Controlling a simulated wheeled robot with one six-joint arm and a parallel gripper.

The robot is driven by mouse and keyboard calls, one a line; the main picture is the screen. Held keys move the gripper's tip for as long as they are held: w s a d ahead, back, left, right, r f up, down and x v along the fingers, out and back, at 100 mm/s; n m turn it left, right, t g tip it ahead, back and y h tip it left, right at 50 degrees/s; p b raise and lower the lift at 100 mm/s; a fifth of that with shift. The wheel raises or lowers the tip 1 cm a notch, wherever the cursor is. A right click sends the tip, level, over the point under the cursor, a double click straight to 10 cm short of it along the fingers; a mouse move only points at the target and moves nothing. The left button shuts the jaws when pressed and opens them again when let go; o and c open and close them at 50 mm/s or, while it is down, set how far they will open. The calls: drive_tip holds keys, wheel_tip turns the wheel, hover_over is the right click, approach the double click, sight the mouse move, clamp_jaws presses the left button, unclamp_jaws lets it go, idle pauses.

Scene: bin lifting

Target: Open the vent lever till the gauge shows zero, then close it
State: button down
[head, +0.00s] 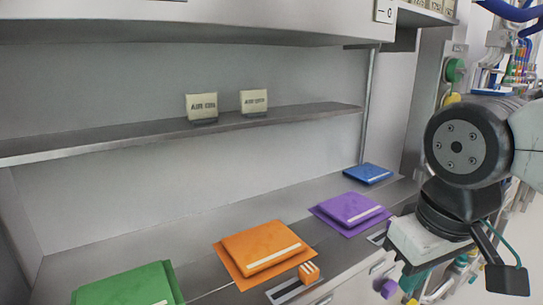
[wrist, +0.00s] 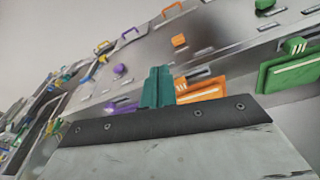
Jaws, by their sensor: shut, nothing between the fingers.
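I cannot make out a gauge in either view, and I cannot tell which part is the vent lever. A purple knob (head: 388,288) is on the bench front, also in the wrist view (wrist: 120,69). My gripper's teal fingers (wrist: 157,88) are shut and empty, apart from these handles. In the head view my gripper is at the lower right, partly hidden by my arm.
Green (head: 125,288), purple (head: 350,209) and blue (head: 368,173) panels lie along the bench. A shelf (head: 280,121) above carries two cream labelled blocks. Pipes and coloured valves crowd the right side. The space in front of the bench looks open.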

drive_tip(key=s+d+f+m+g, duration=0.1)
drive_tip(key=s+d+f+m, duration=0.2)
drive_tip(key=d, duration=0.4)
drive_tip(key=shift+s+m, duration=0.3)
drive_tip(key=shift+s, duration=0.5)
